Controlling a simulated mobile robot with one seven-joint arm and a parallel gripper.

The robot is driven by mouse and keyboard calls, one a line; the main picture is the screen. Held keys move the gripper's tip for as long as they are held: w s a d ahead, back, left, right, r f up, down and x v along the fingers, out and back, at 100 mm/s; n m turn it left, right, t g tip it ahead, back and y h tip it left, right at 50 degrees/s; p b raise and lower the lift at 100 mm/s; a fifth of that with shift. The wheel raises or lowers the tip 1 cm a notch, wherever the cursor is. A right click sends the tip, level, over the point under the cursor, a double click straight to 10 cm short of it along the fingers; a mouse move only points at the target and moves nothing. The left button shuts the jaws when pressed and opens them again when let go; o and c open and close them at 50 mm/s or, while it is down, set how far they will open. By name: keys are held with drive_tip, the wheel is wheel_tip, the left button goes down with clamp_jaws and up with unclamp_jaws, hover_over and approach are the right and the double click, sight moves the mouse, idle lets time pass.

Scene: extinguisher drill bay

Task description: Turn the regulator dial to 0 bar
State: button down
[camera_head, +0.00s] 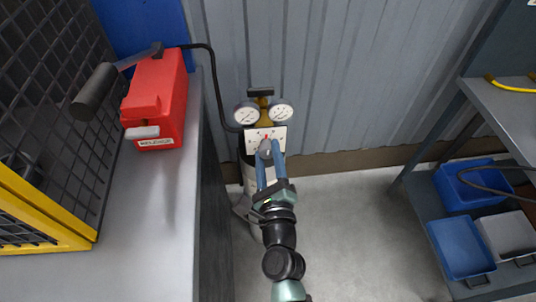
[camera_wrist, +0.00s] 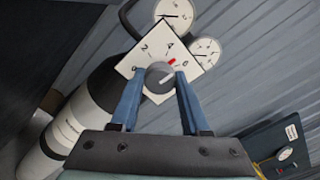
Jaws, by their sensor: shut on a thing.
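The regulator dial is a grey knob (camera_wrist: 157,72) on a square white scale plate (camera_wrist: 137,57), shown in the wrist view. The plate carries the numbers 2, 4 and 6, a further mark at its left corner that I cannot read surely, and a red mark between 4 and 6. The knob's white line points up and right, roughly towards the 6. My gripper (camera_wrist: 159,84) has its blue fingers on either side of the knob and is shut on it. In the head view my gripper (camera_head: 266,155) partly covers the knob and plate (camera_head: 252,134).
Two round gauges (camera_head: 246,114) (camera_head: 281,111) sit above the plate, on a pale cylinder (camera_wrist: 72,128) by the ribbed wall. A grey counter (camera_head: 155,220) with a red box (camera_head: 160,95) stands left. A shelf with blue bins (camera_head: 460,248) stands right. Floor between is clear.

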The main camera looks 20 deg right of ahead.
drive_tip(key=n, duration=0.7)
drive_tip(key=shift+f, duration=0.1)
drive_tip(key=n+b, duration=0.1)
drive_tip(key=n, duration=0.5)
drive_tip(key=shift+n, duration=0.4)
drive_tip(key=n, duration=0.3)
drive_tip(key=shift+n+b, duration=0.3)
drive_tip(key=n, duration=0.3)
drive_tip(key=shift+n+b, duration=0.3)
drive_tip(key=n, duration=0.6)
drive_tip(key=shift+b, duration=0.3)
drive_tip(key=shift+n, duration=0.3)
drive_tip(key=shift+c, duration=1.9)
unclamp_jaws()
drive_tip(key=shift+s, duration=0.1)
drive_tip(key=v, duration=1.2)
drive_tip(key=shift+s, duration=0.4)
